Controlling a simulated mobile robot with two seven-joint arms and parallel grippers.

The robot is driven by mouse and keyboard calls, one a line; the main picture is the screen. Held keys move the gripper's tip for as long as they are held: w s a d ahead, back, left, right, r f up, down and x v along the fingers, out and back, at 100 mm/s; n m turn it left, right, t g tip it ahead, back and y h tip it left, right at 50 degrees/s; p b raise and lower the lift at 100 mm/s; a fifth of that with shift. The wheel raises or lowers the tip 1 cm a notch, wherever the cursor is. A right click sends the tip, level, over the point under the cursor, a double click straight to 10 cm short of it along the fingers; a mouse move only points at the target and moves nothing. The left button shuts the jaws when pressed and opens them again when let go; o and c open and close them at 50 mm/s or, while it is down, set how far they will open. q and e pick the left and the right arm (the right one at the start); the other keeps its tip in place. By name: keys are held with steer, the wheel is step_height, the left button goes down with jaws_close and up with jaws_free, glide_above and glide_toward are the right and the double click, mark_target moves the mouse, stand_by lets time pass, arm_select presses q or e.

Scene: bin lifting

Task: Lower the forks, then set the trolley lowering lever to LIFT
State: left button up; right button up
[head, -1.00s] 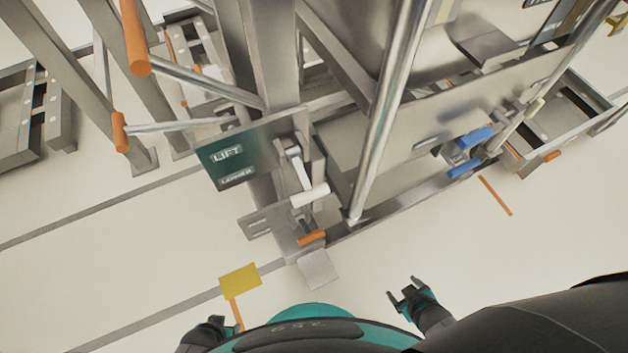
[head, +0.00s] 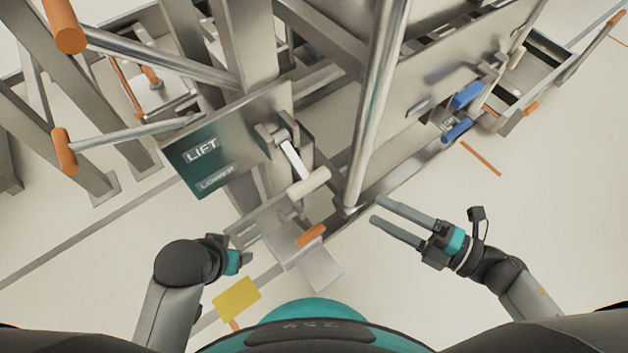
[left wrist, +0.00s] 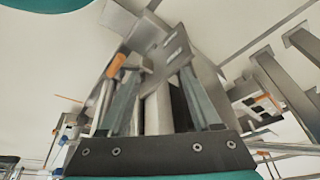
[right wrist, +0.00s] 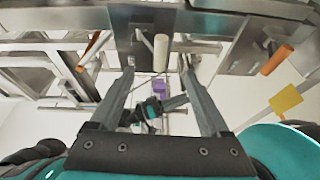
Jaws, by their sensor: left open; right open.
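The trolley lowering lever (head: 295,161) sits beside the dark green LIFT/LOWER plate (head: 205,165) and ends in a white handle (head: 308,182). The white handle also shows in the right wrist view (right wrist: 161,52). An orange-tipped pedal (head: 310,235) is low on the trolley, below the lever. My right gripper (head: 374,210) is open and empty, to the right of the white handle and apart from it. My left gripper (head: 245,258) is lower left of the lever; in the left wrist view its fingers (left wrist: 160,85) are apart with nothing held. I cannot pick out the forks.
Orange-gripped bars (head: 65,150) stick out at the left. Blue handles (head: 458,130) sit on the trolley frame at the right. A shiny upright post (head: 372,110) stands just right of the lever. A yellow floor tag (head: 237,299) lies near my base.

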mark_target(317, 184)
steer(key=shift+n, duration=0.3)
steer(key=b+x, duration=0.1)
steer(key=x, duration=0.3)
steer(key=b+x, duration=0.1)
steer(key=x, duration=0.4)
steer(key=b+x, duration=0.1)
steer(key=x, duration=0.3)
steer(key=shift+s+a+r, duration=0.1)
steer(key=shift+s+a, duration=0.15)
steer(key=shift+a, duration=0.1)
arm_select(q)
steer(key=shift+w+d+r+t+h, duration=0.1)
steer(key=shift+w+d+r+t, duration=0.2)
steer(key=shift+r, duration=0.65)
steer(key=shift+w+d+r+t+h, duration=0.1)
steer(key=shift+r+t, duration=0.25)
steer(key=shift+r, duration=0.6)
steer(key=shift+w+d+r+t+h, duration=0.1)
steer(key=shift+w+d+r+t, duration=0.2)
steer(key=shift+r, duration=0.65)
arm_select(e)
steer(key=shift+x, duration=0.95)
arm_select(q)
steer(key=shift+s+a, duration=0.1)
arm_select(e)
jaws_close()
steer(key=shift+s, duration=0.1)
